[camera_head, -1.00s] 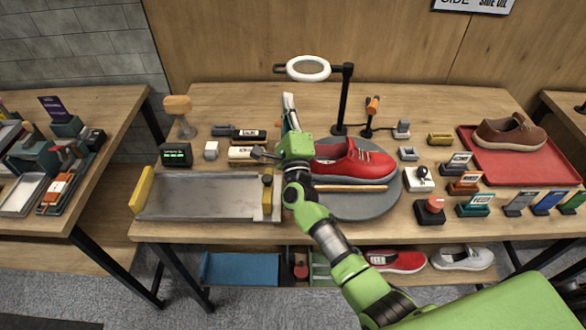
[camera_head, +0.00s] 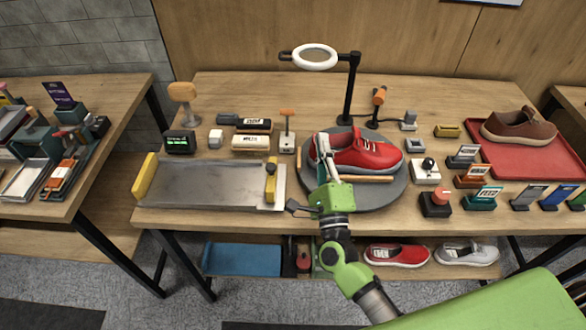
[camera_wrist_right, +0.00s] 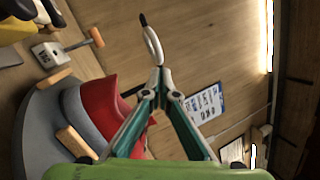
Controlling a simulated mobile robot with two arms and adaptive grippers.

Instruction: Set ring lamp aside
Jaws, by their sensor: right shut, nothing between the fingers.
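The ring lamp stands at the back of the table, with a white ring head (camera_head: 315,57) on a black arm and post (camera_head: 350,90). In the right wrist view its ring (camera_wrist_right: 152,45) shows nearly edge-on, just beyond my fingertips in the picture. My right gripper (camera_head: 322,142) is shut and empty. My left gripper is not in view.
The sneaker rests on a grey round turntable (camera_head: 385,195) with a wooden stick. A metal tray (camera_head: 210,185) lies left. An orange-handled tool (camera_head: 287,125) stands between them. Small stands and a red tray (camera_head: 560,175) fill the right.

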